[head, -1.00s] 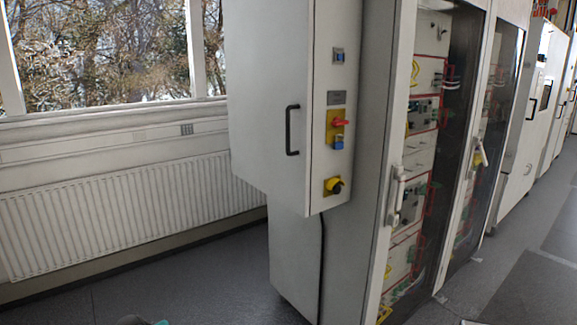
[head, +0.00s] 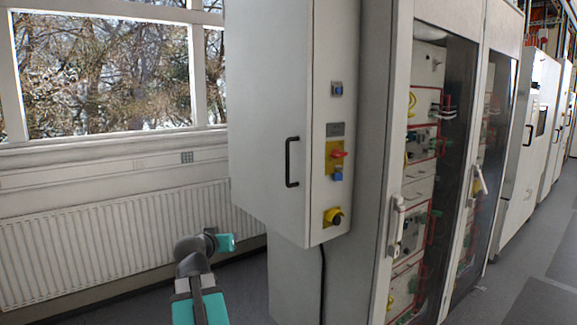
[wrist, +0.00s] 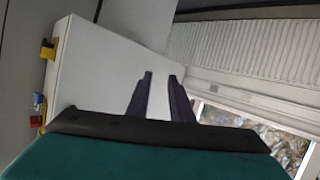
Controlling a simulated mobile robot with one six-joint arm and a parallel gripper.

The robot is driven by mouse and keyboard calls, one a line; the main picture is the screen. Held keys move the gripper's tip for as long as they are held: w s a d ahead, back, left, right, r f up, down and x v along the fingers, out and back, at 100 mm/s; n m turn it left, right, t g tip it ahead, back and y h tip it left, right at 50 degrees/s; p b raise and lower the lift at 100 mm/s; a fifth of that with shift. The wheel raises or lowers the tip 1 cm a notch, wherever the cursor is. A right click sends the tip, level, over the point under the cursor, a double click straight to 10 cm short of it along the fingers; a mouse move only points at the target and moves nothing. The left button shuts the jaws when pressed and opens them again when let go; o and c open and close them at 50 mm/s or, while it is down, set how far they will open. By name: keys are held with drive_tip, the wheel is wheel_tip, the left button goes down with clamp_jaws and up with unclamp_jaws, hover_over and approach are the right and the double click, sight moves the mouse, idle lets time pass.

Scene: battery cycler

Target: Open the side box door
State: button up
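The side box (head: 270,90) is a tall white cabinet mounted on the side of a larger cabinet. Its door (head: 262,115) is shut, with a black vertical bar handle (head: 291,162) near the right edge. In the wrist view the box door (wrist: 100,70) shows upside down, and I cannot make out the handle there. My gripper (wrist: 160,76) has two dark fingers with a gap between them and nothing in it. In the head view my arm rises at the bottom, below and left of the handle and apart from it; the fingers cannot be made out there.
The box's narrow side has a red switch (head: 337,154) and a yellow-and-black knob (head: 333,217). A white radiator (head: 100,240) and windows line the left wall. Glass-doored cabinets (head: 425,150) stand to the right. Floor is free at the far right.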

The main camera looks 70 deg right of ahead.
drive_tip(key=s+d+r+m+g+h, duration=0.1)
drive_tip(key=s+d+r, duration=0.1)
drive_tip(key=s+r, duration=0.3)
drive_tip(key=s+d+r+m+h, duration=0.1)
drive_tip(key=s+r, duration=0.2)
drive_tip(key=r, duration=0.4)
drive_tip(key=m+g+h, duration=0.1)
drive_tip(key=m+h, duration=0.1)
approach(287, 163)
drive_tip(key=a, duration=0.3)
drive_tip(key=shift+f, duration=0.1)
drive_tip(key=shift+d, duration=0.1)
drive_tip(key=d+p, duration=0.4)
drive_tip(key=d, duration=0.9)
drive_tip(key=shift+w+d+p, duration=0.1)
drive_tip(key=shift+d+p, duration=0.1)
drive_tip(key=shift+p, duration=0.15)
